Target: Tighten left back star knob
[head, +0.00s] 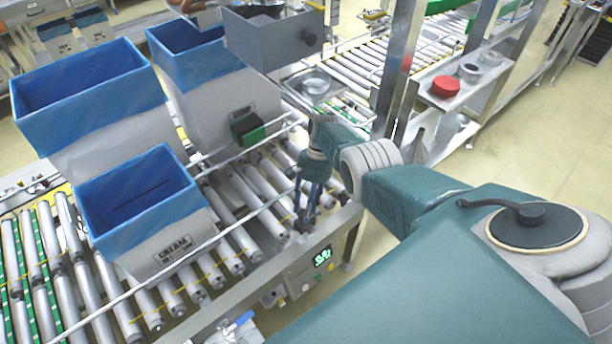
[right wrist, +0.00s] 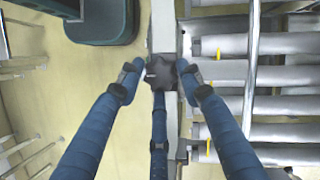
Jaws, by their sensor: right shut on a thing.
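My right gripper (head: 306,206) reaches down at the near side rail of the roller conveyor, with blue fingers pointing down. In the right wrist view, its fingers (right wrist: 161,70) close around a dark star knob (right wrist: 162,75) on the pale rail (right wrist: 163,35). One finger is on each side of the knob and a third is below it in the picture. In the head view the fingers hide this knob. I cannot tell from these views whether it is the left back one. My left gripper is not in view.
Blue-lined boxes (head: 150,235) stand on the rollers to the left. A control panel with a green display (head: 322,257) hangs below the rail. A steel post (head: 398,70) and a shelf with a red lid (head: 446,86) stand beyond my right arm.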

